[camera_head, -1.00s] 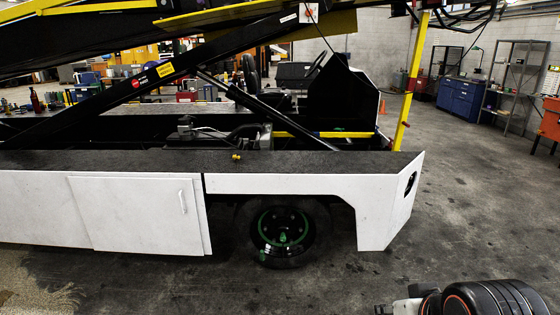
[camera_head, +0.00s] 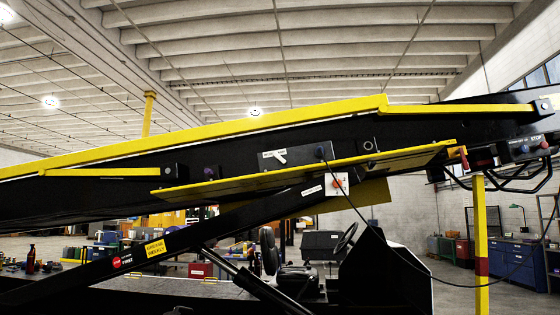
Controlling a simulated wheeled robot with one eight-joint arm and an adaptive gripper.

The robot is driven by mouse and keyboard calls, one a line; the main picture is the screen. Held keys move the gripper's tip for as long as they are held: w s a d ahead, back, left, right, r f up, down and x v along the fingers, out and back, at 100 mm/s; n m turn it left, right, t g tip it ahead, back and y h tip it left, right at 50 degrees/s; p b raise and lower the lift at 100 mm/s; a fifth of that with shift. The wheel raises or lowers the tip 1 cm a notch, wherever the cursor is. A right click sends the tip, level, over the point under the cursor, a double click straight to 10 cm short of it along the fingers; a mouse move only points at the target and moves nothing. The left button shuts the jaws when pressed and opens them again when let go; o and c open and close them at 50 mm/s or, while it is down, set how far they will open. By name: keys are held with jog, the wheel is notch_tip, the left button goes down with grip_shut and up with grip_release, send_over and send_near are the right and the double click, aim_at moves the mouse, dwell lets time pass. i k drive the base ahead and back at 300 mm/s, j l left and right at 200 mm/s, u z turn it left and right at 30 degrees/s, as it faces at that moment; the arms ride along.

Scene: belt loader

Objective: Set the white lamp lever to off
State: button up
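A small white lever (camera_head: 280,157) sits on a dark grey control box (camera_head: 296,158) on the side of the black conveyor boom. A small label is at its left; I cannot read the lever's setting. A dark round knob (camera_head: 320,151) is at the right end of the same box, with a black cable hanging from near it. My gripper is not in view.
A yellow ledge (camera_head: 310,172) slopes up to the right just below the box. A white plate with an orange-red switch (camera_head: 337,184) hangs under it. A yellow post (camera_head: 481,240) stands at the right. A control panel with a stop label (camera_head: 523,148) is at far right.

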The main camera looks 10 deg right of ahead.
aim_at(275, 155)
jog(key=i+l, duration=0.15)
jog(key=i, duration=0.25)
jog(key=i+l, duration=0.15)
jog(key=i, duration=0.3)
jog(key=i+l+u, duration=0.1)
jog(key=i, duration=0.3)
jog(key=i+l, duration=0.2)
jog(key=i, duration=0.25)
